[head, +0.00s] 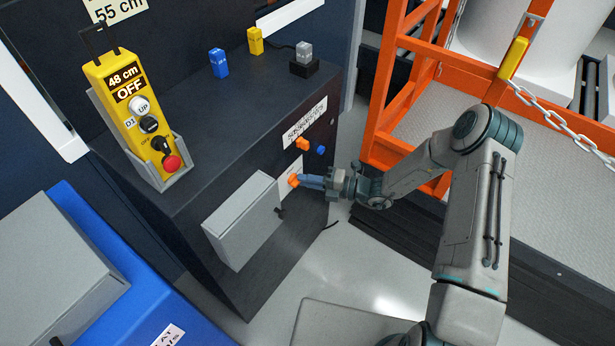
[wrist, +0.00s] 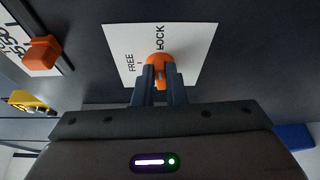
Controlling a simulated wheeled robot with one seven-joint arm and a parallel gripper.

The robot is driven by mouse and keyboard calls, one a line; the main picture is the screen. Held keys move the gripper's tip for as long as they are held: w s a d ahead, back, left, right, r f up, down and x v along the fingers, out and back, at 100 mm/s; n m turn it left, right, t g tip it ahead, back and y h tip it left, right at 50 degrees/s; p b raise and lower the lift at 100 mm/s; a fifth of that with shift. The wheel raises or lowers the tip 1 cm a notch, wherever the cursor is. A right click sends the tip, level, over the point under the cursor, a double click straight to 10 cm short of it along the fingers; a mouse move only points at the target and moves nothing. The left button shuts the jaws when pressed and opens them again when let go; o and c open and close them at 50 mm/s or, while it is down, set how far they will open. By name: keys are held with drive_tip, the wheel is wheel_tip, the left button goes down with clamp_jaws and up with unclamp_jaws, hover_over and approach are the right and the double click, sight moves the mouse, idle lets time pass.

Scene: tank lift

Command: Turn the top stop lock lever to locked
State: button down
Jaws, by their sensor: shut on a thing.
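The lever with an orange knob (wrist: 160,60) stands on a white plate (wrist: 195,70) printed FREE and LOCK in the wrist view. My gripper (wrist: 160,78) is shut on this lever, with one finger on each side of it. In the head view the orange lever (head: 293,181) sits on the front of the dark cabinet, and my gripper (head: 303,181) reaches it from the right. LOCK is printed at the knob's upper edge and FREE to its left in the wrist view. The fingers hide part of the lever, so its exact angle is unclear.
Another orange knob (head: 302,144) and a blue knob (head: 321,150) are above the lever. A grey box (head: 243,222) juts from the cabinet (head: 185,215) on the left. An orange frame (head: 385,95) stands behind my arm.

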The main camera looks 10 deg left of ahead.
drive_tip(key=shift+f+m, duration=0.1)
drive_tip(key=shift+m, duration=0.5)
drive_tip(key=c, duration=1.5)
unclamp_jaws()
drive_tip(key=d, duration=1.3)
drive_tip(key=shift+d, duration=0.4)
